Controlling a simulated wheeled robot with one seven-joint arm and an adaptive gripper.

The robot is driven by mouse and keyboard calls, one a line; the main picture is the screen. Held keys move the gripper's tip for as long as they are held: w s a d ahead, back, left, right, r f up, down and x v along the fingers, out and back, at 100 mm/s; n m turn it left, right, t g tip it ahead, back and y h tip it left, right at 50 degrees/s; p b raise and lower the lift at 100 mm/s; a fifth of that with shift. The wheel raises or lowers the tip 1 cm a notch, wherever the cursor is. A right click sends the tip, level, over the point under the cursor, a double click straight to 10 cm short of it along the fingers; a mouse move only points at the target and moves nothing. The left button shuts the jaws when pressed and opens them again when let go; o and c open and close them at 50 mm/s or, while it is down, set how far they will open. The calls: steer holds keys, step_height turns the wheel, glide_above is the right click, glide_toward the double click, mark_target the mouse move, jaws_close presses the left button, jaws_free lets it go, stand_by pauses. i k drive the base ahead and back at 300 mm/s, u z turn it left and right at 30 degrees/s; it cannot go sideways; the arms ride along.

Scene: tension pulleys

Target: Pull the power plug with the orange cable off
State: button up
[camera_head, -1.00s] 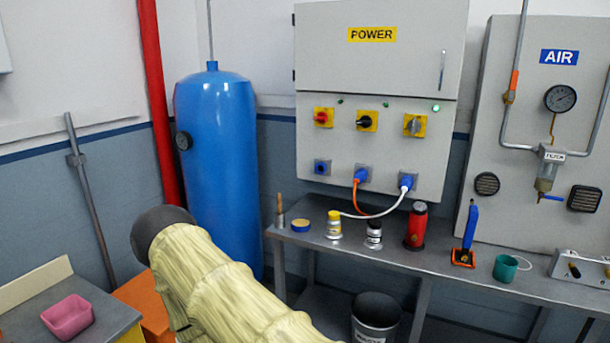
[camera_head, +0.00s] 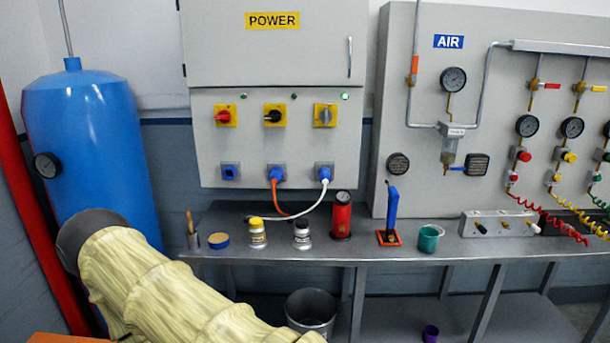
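The blue power plug with the orange cable (camera_head: 275,174) sits in the middle socket at the bottom of the grey power cabinet (camera_head: 211,133). Its orange cable (camera_head: 277,200) hangs down from it and curves toward the bench. To its right, a second blue plug (camera_head: 324,173) with a white cable (camera_head: 319,203) sits in another socket. The left socket (camera_head: 230,172) is blue and has no cable. My arm, in a cream cover, reaches across the lower left. My gripper is not in view.
A metal bench (camera_head: 390,252) below the cabinet carries cans, a red cylinder (camera_head: 341,216), a blue-handled tool (camera_head: 390,216) and a teal cup (camera_head: 430,238). A blue tank (camera_head: 95,150) stands at left. The air panel (camera_head: 405,105) is at right. A bin (camera_head: 311,309) stands below.

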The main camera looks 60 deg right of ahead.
mark_target(276, 175)
steer(key=z, duration=0.5)
steer(key=i, duration=0.5)
steer(key=z, duration=0.5)
